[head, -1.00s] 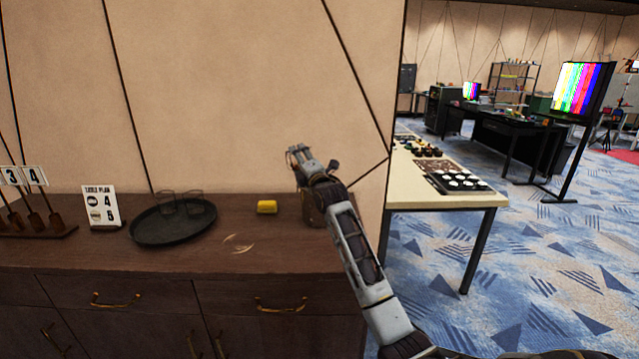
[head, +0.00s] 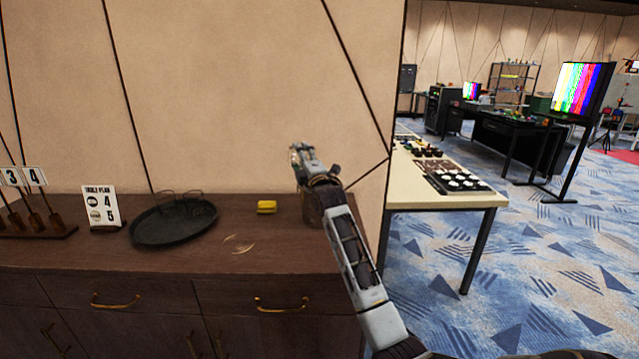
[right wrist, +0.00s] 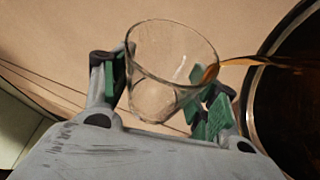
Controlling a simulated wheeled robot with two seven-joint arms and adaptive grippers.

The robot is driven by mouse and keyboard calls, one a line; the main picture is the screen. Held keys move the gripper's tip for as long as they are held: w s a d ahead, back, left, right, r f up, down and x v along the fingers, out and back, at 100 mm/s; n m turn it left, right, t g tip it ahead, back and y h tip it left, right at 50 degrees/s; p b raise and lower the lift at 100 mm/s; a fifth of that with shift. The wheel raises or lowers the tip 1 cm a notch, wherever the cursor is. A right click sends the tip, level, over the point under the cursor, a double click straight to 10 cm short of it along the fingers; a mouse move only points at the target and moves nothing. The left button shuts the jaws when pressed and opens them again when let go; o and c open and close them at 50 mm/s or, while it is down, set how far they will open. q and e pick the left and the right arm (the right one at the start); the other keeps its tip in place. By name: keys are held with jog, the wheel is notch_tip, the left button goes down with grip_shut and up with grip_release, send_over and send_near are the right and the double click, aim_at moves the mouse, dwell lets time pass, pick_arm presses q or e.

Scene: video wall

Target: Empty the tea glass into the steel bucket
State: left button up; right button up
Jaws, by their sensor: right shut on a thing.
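My right gripper (head: 303,152) is shut on a clear tea glass (right wrist: 165,75), with its green pads (right wrist: 212,118) on either side of it. The glass is tilted in the right wrist view. Brown tea (right wrist: 232,64) runs from its rim in a stream to the right, over the rim of the dark steel bucket (right wrist: 290,115). Little liquid shows in the glass, mostly near the lip. In the head view the bucket (head: 309,212) stands on the sideboard, partly hidden behind my right arm, with the gripper above it. My left gripper is not in view.
A dark round tray (head: 172,228) with glasses stands on the sideboard (head: 60,255). A pale table (head: 430,196) with several items stands right.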

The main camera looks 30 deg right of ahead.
jog(key=shift+r+m, duration=0.15)
jog(key=shift+m, duration=0.15)
jog(key=shift+w+a+f+n+g, duration=0.1)
jog(key=shift+f+n+g, duration=0.05)
jog(key=shift+n, duration=0.4)
jog(key=shift+w+a+f+n+g, duration=0.1)
jog(key=shift+f+n+g, duration=0.05)
jog(key=shift+n, duration=0.4)
jog(key=shift+w+a+f+n+g+y, duration=0.15)
jog(key=shift+n+y, duration=0.15)
jog(key=shift+n, duration=0.2)
jog(key=shift+s+a+f+n+g+y, duration=0.15)
jog(key=shift+n+y, duration=0.15)
jog(key=shift+n, duration=0.2)
jog(key=shift+w, duration=0.1)
jog(key=shift+w+a+f+n+p, duration=0.2)
jog(key=shift+a+n+p, duration=0.1)
jog(key=shift+p, duration=0.4)
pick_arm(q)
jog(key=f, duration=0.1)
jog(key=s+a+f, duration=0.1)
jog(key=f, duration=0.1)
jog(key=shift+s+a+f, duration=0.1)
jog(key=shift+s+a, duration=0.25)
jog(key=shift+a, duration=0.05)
